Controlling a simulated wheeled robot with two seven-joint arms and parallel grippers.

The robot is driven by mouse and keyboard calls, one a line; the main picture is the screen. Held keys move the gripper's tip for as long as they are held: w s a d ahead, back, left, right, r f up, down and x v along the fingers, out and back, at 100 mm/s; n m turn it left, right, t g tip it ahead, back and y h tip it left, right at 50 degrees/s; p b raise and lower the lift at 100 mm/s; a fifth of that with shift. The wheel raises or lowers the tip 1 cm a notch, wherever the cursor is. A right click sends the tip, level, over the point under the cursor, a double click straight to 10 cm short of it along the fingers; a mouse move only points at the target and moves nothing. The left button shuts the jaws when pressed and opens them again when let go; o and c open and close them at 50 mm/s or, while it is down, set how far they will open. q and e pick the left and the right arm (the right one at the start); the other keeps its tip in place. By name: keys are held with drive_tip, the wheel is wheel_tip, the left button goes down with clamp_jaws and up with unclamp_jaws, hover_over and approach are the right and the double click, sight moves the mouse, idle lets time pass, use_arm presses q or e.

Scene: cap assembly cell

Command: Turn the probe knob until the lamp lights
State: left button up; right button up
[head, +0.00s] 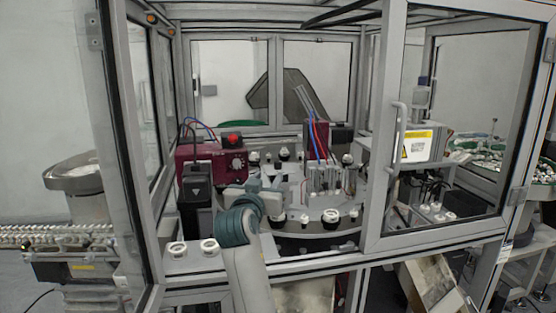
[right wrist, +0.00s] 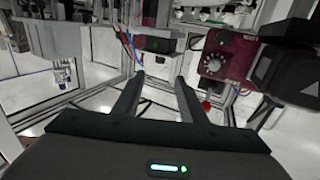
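The probe unit is a dark red box (head: 208,160) at the left of the machine. Its round dial knob (head: 237,163) faces front at the right end. A red dome lamp (head: 232,140) sits on top; I cannot tell whether it is lit. My right gripper (head: 270,194) is in front of the box, below and right of the knob. In the right wrist view, the picture is inverted: my right gripper (right wrist: 158,80) has its fingers apart with nothing between them. The knob (right wrist: 212,64) shows right of the fingers, clear of them, with the lamp (right wrist: 207,105) below it. My left gripper is not seen.
A black device (head: 195,186) stands in front of the box's left part. A round table (head: 310,228) with white and black caps lies to the right. A second dark red unit (head: 317,138) with hoses stands farther right. White cups (head: 210,246) sit on the front ledge. Frame posts surround the cell.

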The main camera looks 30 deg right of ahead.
sight(277, 163)
drive_tip(key=p+x, duration=0.5)
drive_tip(key=x, duration=0.7)
drive_tip(key=shift+w+d+p, duration=0.25)
drive_tip(key=shift+d+p, duration=0.05)
drive_tip(key=shift+p, duration=0.05)
drive_tip(key=shift+w+d+f, duration=0.1)
drive_tip(key=shift+w+d, duration=0.35)
clamp_jaws()
